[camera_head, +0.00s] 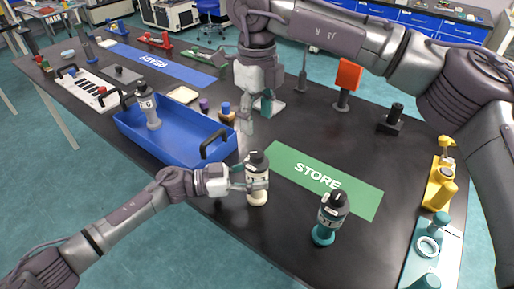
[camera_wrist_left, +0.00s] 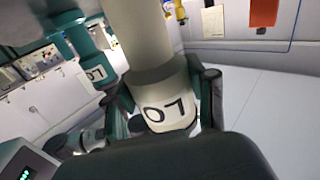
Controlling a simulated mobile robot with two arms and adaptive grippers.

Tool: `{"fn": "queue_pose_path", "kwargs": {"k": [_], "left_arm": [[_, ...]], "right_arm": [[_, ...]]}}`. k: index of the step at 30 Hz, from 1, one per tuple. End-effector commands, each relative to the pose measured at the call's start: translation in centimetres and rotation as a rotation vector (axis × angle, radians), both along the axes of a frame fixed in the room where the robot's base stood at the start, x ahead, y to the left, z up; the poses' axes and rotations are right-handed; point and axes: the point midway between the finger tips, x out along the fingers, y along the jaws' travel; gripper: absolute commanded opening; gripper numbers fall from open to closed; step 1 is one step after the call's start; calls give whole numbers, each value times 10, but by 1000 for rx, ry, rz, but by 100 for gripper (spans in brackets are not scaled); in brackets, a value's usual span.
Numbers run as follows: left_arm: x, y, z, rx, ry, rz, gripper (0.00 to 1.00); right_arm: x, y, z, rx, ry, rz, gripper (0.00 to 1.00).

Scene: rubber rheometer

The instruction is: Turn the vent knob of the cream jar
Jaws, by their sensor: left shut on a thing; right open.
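In the head view the cream jar (camera_head: 257,199) stands upright at the table's front edge, left of the green STORE mat. It has a cream base and a dark top (camera_head: 256,159); I cannot make out the vent knob's details. My left gripper (camera_head: 256,186) is shut around the jar's middle from the left.
A teal jar (camera_head: 324,234) stands at the front right by the green STORE mat (camera_head: 290,168). A blue tray (camera_head: 170,150) holding a grey jar (camera_head: 148,105) is on the left. Small bottles (camera_head: 226,113) stand behind the tray. Yellow equipment (camera_head: 440,180) is at the right end.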

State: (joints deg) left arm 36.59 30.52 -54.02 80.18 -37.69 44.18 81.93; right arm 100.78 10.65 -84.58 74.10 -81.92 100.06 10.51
Motion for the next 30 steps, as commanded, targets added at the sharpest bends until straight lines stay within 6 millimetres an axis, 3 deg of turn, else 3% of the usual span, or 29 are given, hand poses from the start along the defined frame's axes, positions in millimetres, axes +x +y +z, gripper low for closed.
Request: {"fn": "queue_pose_path", "kwargs": {"k": [6,13,18,26,30], "left_arm": [[0,0,0,0,0,0,16],[0,0,0,0,0,0,16],[0,0,0,0,0,0,16],[0,0,0,0,0,0,16],[0,0,0,0,0,0,16]], "right_arm": [[-1,0,-47,2,4,0,60],[0,0,-82,3,3,-1,60],[-1,0,-93,5,3,-1,60],[-1,0,-95,5,2,-2,60],[-1,0,-95,5,2,-2,40]]}}
